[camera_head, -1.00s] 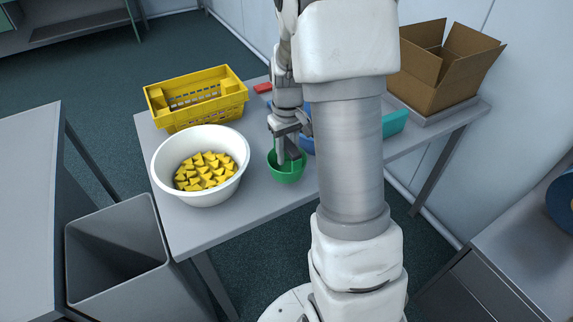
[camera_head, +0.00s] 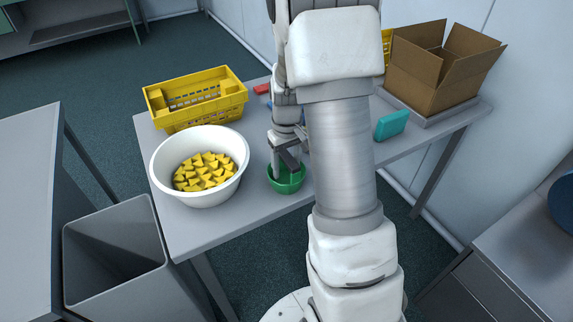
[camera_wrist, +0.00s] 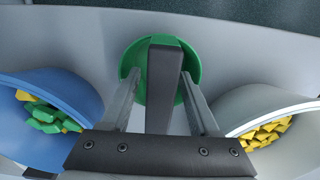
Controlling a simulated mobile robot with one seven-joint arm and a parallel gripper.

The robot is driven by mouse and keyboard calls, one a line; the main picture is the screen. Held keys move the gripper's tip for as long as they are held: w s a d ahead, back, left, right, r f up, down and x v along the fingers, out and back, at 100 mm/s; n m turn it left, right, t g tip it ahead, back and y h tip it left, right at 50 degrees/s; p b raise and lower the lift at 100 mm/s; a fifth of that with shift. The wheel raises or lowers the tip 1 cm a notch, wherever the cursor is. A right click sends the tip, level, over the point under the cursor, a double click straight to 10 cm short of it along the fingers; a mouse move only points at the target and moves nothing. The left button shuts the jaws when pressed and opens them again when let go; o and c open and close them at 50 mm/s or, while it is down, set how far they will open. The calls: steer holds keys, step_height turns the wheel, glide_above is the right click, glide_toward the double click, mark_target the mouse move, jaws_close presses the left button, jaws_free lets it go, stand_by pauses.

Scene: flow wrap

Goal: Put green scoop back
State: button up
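The green scoop (camera_head: 287,184) is a small round cup in the head view, near the table's front edge and right of the white bowl (camera_head: 161,176). My gripper (camera_head: 284,168) points down into it and looks shut on it; my fingers and arm hide part of the grip. In the wrist view the green scoop (camera_wrist: 132,60) lies beyond my gripper (camera_wrist: 161,72), with a dark upright bar in front of it. Its visible inside looks empty. I cannot tell whether it touches the table.
The white bowl holds yellow pieces; a blue bowl (camera_wrist: 45,135) holds green ones. A yellow basket (camera_head: 205,112) stands behind the white bowl. A red item (camera_head: 262,88), a teal block (camera_head: 391,124) and an open carton (camera_head: 430,82) stand farther back. A grey bin (camera_head: 113,262) is front left.

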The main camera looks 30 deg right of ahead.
step_height(320, 180, up, 12)
steer(key=shift+r+p, duration=0.15)
steer(key=shift+p, duration=0.95)
steer(key=s+a+r+t, duration=0.2)
steer(key=s+a+r, duration=0.4)
steer(key=s, duration=0.3)
steer(key=s+a+r+t, duration=0.3)
steer(key=s+a+r, duration=0.3)
steer(key=s, duration=0.3)
steer(key=shift+s+a+r+t, duration=0.25)
steer(key=shift+s+r+t, duration=0.05)
steer(key=shift+r, duration=0.2)
step_height(320, 180, up, 5)
steer(key=p, duration=0.5)
steer(key=shift+f, duration=0.3)
steer(key=shift+c, duration=0.9)
steer(key=shift+d+m, duration=0.1)
steer(key=shift+m, duration=0.2)
